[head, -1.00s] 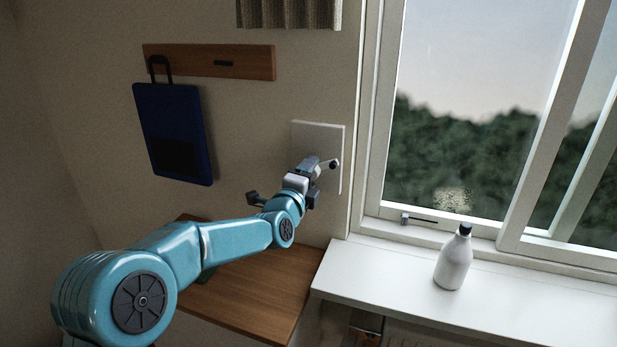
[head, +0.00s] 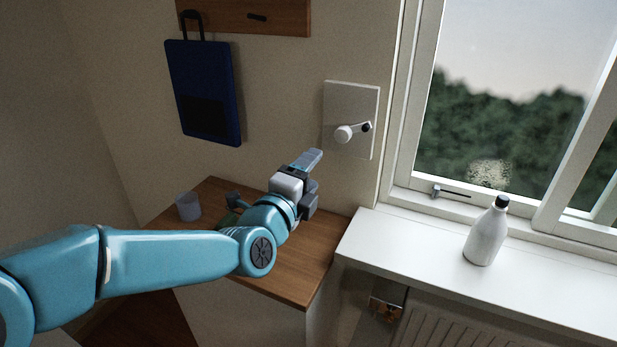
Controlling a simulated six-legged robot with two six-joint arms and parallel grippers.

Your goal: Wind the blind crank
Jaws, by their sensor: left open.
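The blind crank (head: 354,130) is on a white wall plate (head: 350,98) left of the window. My left gripper (head: 314,178) is open and empty. In the picture it is below and left of the crank, apart from it, over the wooden top. My right gripper is not in view.
A blue bag (head: 205,90) hangs from a wooden rail (head: 250,14). A cup (head: 188,206) stands on the wooden top (head: 300,275). A white bottle (head: 486,235) stands on the white sill (head: 420,250). A radiator (head: 470,325) is below the sill.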

